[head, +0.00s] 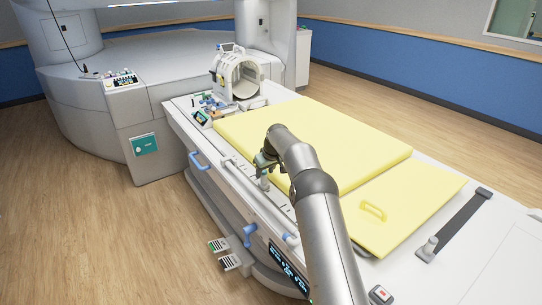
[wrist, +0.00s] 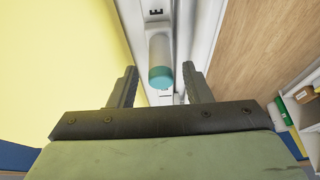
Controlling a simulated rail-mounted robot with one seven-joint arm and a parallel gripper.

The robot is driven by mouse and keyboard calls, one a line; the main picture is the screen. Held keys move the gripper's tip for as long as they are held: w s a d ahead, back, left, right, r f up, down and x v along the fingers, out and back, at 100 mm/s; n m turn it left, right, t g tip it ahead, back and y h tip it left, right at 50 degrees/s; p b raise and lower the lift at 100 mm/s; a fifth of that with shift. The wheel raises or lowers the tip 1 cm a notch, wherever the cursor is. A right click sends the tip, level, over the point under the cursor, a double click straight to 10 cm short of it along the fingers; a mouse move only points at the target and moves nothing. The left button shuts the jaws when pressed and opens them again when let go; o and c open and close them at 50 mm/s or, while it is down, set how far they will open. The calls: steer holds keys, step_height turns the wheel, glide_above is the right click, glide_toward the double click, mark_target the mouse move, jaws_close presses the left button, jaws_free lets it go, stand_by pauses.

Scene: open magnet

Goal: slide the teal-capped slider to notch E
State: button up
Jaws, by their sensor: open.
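The slider (wrist: 160,55) is a pale cylinder with a teal cap (wrist: 161,77). It stands in the rail along the table's side. In the wrist view it shows between the two fingers of my gripper (wrist: 159,69), which is open with a gap on both sides. In the head view my gripper (head: 265,165) is over the rail (head: 233,170), with the pale slider (head: 264,183) just under it. A small dark mark (wrist: 156,12) on the rail beyond the slider resembles a sideways E, but I cannot be sure. Other notch letters are not readable.
A yellow pad (head: 330,140) lies on the table beside the rail. Blue handles (head: 198,160) stick out from the table's side. A white ring-shaped coil (head: 240,78) and small items stand at the far end. The wooden floor (head: 120,240) is clear at left.

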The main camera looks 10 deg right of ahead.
steer(key=v, duration=1.4)
steer(key=shift+s, duration=0.1)
steer(key=s+a+r+g+p, duration=0.1)
steer(key=s+a+r+p, duration=0.2)
steer(key=s+r, duration=0.6)
steer(key=s+f+m+g+h+p, duration=0.1)
steer(key=s+m+p, duration=0.3)
steer(key=s, duration=3.9)
steer(key=shift+a+f+g+h+p, duration=0.3)
steer(key=shift+f+g+p, duration=0.2)
steer(key=shift+g+p, duration=0.25)
steer(key=shift+s, duration=0.1)
